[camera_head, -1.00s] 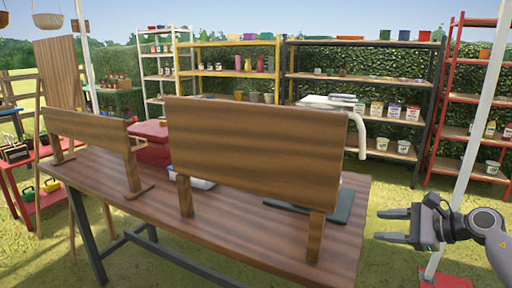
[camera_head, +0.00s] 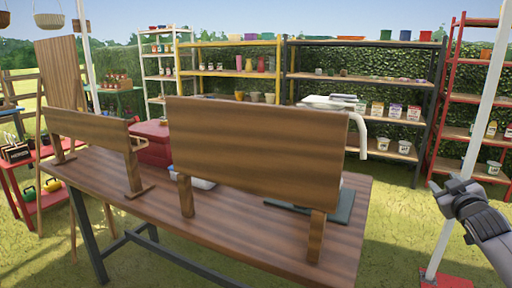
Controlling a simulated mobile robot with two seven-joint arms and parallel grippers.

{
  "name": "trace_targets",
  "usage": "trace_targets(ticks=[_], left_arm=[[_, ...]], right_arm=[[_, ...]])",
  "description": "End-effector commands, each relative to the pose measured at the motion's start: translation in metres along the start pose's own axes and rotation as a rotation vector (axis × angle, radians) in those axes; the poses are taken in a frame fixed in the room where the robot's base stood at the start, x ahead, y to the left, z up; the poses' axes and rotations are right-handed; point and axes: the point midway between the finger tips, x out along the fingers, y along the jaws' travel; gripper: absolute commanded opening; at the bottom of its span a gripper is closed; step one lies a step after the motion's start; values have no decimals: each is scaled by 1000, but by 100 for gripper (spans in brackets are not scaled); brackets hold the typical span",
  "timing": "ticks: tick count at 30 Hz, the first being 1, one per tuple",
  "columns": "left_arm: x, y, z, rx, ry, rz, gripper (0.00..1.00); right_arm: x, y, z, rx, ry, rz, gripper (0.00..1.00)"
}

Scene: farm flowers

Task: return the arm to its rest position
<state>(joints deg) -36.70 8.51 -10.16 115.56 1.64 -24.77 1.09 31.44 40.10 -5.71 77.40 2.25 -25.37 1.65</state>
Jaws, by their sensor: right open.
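My right gripper (camera_head: 436,188) shows at the right of the head view, past the right end of the wooden table (camera_head: 130,203). It is empty and open, pointing up and to the left, beside the white pole. My right arm (camera_head: 490,228) comes in from the lower right edge. The gripper touches nothing that I can see. My left arm and gripper are not in the picture.
A large wooden board (camera_head: 255,150) stands on the table and hides what is behind it. A white pole (camera_head: 470,150) on a red base (camera_head: 445,279) stands close to my right arm. Shelves (camera_head: 365,78) line the hedge. Grass between table and pole is clear.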

Motion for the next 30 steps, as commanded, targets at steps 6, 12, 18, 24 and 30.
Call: trace_targets(ticks=[6, 12, 18, 24, 30], left_arm=[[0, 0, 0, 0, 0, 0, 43], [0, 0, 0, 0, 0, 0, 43], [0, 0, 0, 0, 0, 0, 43], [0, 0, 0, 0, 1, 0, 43], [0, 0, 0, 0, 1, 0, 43]], right_arm=[[-44, -116, 54, 1, -44, -181, 48], [-116, -215, 103, 52, -108, -351, 48], [-212, -294, 142, 141, -192, -504, 48], [-308, -342, 163, 251, -289, -610, 48], [-385, -362, 169, 352, -380, -666, 48]])
